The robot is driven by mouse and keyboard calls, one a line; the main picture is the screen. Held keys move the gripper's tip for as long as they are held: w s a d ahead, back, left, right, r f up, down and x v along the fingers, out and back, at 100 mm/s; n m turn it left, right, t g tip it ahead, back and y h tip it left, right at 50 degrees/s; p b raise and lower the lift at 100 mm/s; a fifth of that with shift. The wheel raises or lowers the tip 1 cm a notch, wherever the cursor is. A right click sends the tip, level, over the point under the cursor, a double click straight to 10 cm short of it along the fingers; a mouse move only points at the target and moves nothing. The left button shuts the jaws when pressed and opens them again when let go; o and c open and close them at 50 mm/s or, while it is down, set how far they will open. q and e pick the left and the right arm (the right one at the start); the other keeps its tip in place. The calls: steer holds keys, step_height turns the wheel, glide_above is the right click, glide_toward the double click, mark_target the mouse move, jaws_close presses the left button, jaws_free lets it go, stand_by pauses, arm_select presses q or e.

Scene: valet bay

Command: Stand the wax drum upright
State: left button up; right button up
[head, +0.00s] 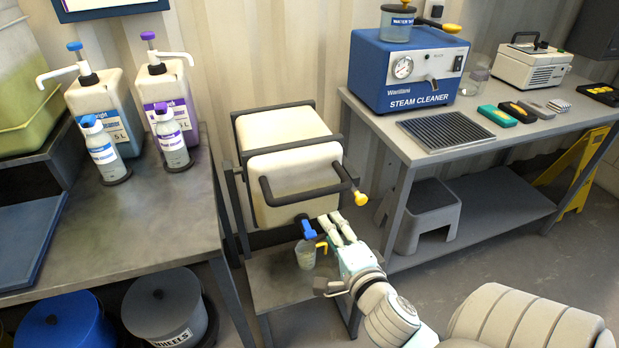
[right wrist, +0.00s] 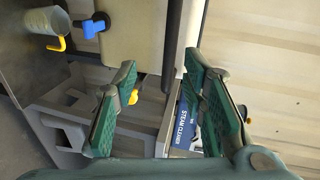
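The wax drum (head: 290,185) is a cream, block-shaped container held in a dark tube cradle on a stand; it also shows in the right wrist view (right wrist: 130,35). It appears tipped forward, but its exact lean is hard to judge. A blue tap (head: 306,230) is at its lower front. My right gripper (head: 336,218) is open and empty, below the knob and just right of the tap. In the right wrist view the fingers (right wrist: 160,62) are apart. My left gripper is out of view.
A clear jug (head: 305,258) with a yellow handle stands under the tap. The left bench (head: 120,225) carries several pump bottles. The right bench (head: 390,130) holds a steam cleaner (head: 410,75), with a grey step stool (head: 425,215) below. Floor is clear at lower right.

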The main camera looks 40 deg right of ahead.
mark_target(313, 197)
steer(key=shift+m+t, duration=0.3)
steer(key=x, duration=0.4)
steer(key=b+x, duration=0.1)
steer(key=x, duration=0.4)
steer(key=r+b+x, duration=0.1)
steer(key=x, duration=0.4)
steer(key=shift+w+r, duration=0.1)
steer(key=shift+w, duration=0.1)
jaws_close()
